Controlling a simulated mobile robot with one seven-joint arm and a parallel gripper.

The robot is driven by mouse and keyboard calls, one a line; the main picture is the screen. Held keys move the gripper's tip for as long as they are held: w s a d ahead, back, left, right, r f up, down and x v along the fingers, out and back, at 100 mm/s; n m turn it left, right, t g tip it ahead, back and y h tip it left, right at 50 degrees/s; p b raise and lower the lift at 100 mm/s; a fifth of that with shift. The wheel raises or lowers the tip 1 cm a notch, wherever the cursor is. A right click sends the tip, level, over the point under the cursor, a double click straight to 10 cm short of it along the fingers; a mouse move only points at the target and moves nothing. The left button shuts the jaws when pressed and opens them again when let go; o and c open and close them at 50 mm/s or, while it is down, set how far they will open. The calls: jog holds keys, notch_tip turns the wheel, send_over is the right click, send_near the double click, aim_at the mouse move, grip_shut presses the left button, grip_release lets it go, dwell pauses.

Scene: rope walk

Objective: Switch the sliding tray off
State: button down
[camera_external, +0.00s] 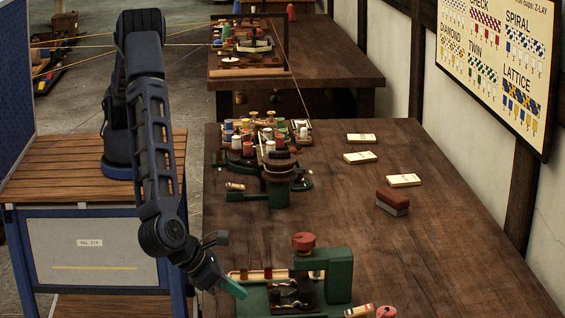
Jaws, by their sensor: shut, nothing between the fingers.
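A green machine (338,274) stands at the near left of the large table, with a red round knob (304,241) on top. A dark tray (307,292) with shiny metal parts sits low in its middle; I take it for the sliding tray, but cannot be sure. A red button-like part (386,312) shows at the bottom edge, cut off by the frame. Beside it is a small cream and red piece (358,311). My gripper (240,292) has teal fingertips, shut and empty, just left of the machine. I cannot tell whether they touch it. No switch state is readable.
A second green device (278,180) and a rack of coloured spools (250,135) stand farther back. Cream cards (404,180) and a red-brown block (393,200) lie on the table (470,250). Its right side is mostly clear. A wall chart (497,70) hangs at right.

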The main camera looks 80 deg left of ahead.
jog(key=a+v, duration=0.1)
jog(key=v, duration=0.7)
jog(key=shift+s+d+r, duration=0.25)
jog(key=shift+d+r, duration=0.1)
jog(key=shift+d, duration=0.15)
